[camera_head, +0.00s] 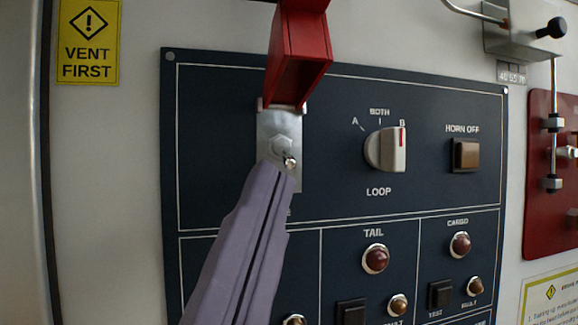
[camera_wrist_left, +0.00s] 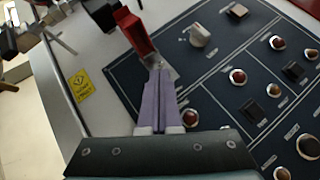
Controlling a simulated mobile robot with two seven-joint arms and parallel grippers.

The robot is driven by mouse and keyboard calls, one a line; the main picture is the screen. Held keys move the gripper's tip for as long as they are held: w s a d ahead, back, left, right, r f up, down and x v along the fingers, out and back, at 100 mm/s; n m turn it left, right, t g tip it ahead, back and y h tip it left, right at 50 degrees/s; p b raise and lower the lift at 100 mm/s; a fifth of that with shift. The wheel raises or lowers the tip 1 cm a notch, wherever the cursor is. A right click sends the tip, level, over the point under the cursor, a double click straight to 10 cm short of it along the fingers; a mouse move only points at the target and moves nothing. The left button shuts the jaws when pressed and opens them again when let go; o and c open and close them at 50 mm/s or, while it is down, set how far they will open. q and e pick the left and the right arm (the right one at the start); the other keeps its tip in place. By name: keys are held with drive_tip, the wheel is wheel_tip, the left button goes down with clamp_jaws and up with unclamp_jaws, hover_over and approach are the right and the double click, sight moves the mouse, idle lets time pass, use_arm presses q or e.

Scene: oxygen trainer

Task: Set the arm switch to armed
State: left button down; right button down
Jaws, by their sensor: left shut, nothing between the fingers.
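The arm switch (camera_head: 283,150) is a metal toggle with a hex nut on a silver plate (camera_head: 267,128) at the panel's upper left. Its red guard (camera_head: 299,50) is flipped up above it; the guard also shows in the left wrist view (camera_wrist_left: 133,32). My left gripper (camera_head: 288,168) is shut and empty, its purple fingertips at the toggle's lower end. They partly hide the toggle and the label below, so I cannot tell its exact position or whether they touch. In the left wrist view the left gripper (camera_wrist_left: 160,78) points at the plate. My right gripper is not in view.
The dark panel (camera_head: 225,210) has a loop knob (camera_head: 387,149) and a horn off button (camera_head: 466,155) to the right, with TAIL and CARGO lamps and buttons below. A yellow vent first label (camera_head: 89,42) is at upper left. A red plate with metal fittings (camera_head: 541,220) is far right.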

use_arm(q)
drive_tip(key=shift+s+r+n+y+p, duration=0.15)
drive_tip(key=shift+s+n+y+p, duration=0.1)
drive_tip(key=shift+n+y+p, duration=0.2)
drive_tip(key=shift+r, duration=0.1)
drive_tip(key=shift+s+d+g+p, duration=0.1)
drive_tip(key=shift+g+p, duration=0.2)
drive_tip(key=shift+p, duration=0.05)
drive_tip(key=r+n+g+y+p, duration=0.1)
drive_tip(key=p, duration=0.2)
drive_tip(key=n+y+p, duration=0.1)
drive_tip(key=p, duration=0.1)
drive_tip(key=shift+s+r+g+p, duration=0.25)
drive_tip(key=shift+r+g+p, duration=0.1)
drive_tip(key=shift+g+p, duration=0.05)
drive_tip(key=shift+d+n+p, duration=0.1)
drive_tip(key=shift+n+p, duration=0.15)
drive_tip(key=shift+p, duration=0.15)
drive_tip(key=shift+f+b, duration=0.35)
